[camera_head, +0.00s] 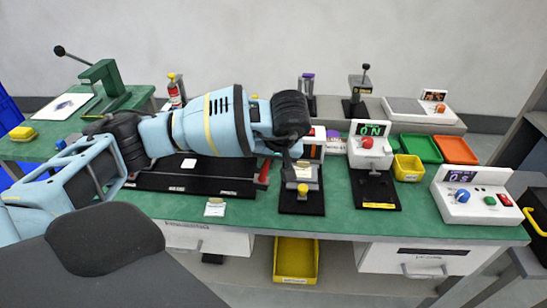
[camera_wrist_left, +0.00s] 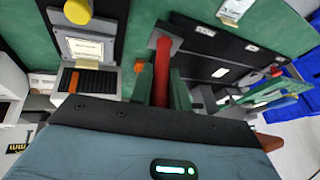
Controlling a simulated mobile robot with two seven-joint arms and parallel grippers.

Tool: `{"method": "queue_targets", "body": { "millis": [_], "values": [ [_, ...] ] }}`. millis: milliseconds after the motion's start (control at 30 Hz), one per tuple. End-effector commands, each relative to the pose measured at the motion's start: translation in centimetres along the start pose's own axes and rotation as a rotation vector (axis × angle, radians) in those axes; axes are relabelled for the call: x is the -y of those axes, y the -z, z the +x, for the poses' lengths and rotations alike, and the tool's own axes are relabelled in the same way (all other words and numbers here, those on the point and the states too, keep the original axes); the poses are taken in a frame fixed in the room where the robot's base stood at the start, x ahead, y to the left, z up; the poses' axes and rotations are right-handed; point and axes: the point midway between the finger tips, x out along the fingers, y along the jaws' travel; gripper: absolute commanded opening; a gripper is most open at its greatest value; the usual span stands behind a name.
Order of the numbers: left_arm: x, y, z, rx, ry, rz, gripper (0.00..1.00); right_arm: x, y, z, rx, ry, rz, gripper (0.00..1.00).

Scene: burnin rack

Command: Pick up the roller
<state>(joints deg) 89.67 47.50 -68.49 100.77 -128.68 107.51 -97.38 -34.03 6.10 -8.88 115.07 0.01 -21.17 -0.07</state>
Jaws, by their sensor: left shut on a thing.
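The red bar-shaped thing, which I take to be the roller (camera_wrist_left: 162,70), lies between the two fingers of my left gripper (camera_wrist_left: 162,88) in the left wrist view. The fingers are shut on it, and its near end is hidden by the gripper. In the head view the red piece (camera_head: 263,172) shows at the right end of the long black rack (camera_head: 170,183), just left of the lowered left gripper (camera_head: 284,172). I cannot tell whether it is clear of the bench. My right gripper is not in view.
Right of the gripper stands a black fixture with a yellow knob (camera_head: 302,188). Further right are an "ON" display unit (camera_head: 370,145), a yellow bin (camera_head: 408,168), green and orange trays and a white button box (camera_head: 470,197).

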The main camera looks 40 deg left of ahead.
Motion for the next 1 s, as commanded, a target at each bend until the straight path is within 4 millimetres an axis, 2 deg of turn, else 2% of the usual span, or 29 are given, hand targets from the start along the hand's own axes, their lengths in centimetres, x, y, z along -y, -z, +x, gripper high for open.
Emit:
{"method": "queue_targets", "body": {
  "millis": [300,500,733,1000],
  "values": [
    [3.5,-5.7,-2.2,-0.001,0.000,0.003,0.00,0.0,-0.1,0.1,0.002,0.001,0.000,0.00],
    [5.0,-8.2,-3.2,-0.001,-0.001,0.002,0.00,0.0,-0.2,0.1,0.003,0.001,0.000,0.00],
    [6.0,-9.7,-3.9,-0.002,-0.001,-0.001,0.00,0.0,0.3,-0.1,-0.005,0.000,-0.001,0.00],
    [6.0,-10.1,-4.0,0.001,0.000,-0.008,0.00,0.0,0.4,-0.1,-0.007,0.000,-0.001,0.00]
  ]
}}
